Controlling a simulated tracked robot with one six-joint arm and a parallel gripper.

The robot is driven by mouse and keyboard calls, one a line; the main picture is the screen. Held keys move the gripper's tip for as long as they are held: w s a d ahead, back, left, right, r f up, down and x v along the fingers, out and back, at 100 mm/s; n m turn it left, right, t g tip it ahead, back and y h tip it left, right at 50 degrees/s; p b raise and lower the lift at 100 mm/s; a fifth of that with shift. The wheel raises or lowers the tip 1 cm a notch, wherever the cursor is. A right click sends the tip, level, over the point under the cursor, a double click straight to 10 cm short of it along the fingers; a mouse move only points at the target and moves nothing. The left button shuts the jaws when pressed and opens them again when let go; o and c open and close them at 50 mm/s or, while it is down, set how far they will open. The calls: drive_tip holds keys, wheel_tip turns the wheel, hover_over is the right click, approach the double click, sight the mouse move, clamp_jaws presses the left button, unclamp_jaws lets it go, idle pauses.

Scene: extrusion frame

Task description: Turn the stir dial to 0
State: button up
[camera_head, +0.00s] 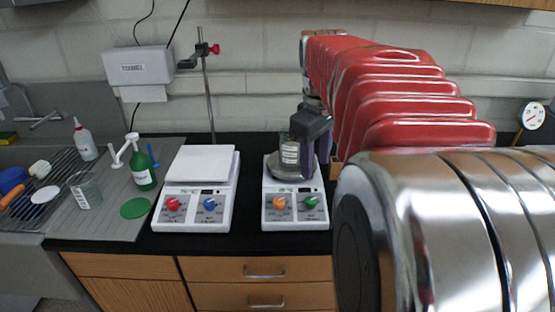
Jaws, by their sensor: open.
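Two white hotplate-type units stand side by side on the black counter. The left unit (195,200) has a square white top, a red dial (173,204) and a blue dial (209,204). The right unit (295,221) has a round grey top, an orange dial (279,203) and a green dial (311,202). The dial labels are too small to read, so I cannot tell which is the stir dial. A glass beaker (290,153) with a white label is on the right unit. My open gripper (308,160) is above the dials, at the beaker; whether its fingers surround it is unclear.
A metal stand with a red-knobbed clamp (212,49) rises behind the left unit. A green bottle (143,170), a green disc (135,208) and a drying rack (63,172) are at the left by the sink. My arm hides the counter at right.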

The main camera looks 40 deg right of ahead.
sight(311, 199)
drive_tip(key=m, duration=0.4)
drive_tip(key=d+m+y, duration=0.1)
drive_tip(key=m, duration=0.3)
drive_tip(key=w+d+m+y, duration=0.1)
drive_tip(key=m, duration=0.3)
drive_tip(key=shift+d+r+m+g, duration=0.1)
drive_tip(key=shift+m+g, duration=0.3)
drive_tip(key=f, duration=0.9)
drive_tip(key=w+f, duration=0.1)
drive_tip(key=f, duration=0.3)
drive_tip(key=shift+a+f, duration=0.3)
drive_tip(key=shift+f, duration=0.1)
drive_tip(key=c, duration=1)
clamp_jaws()
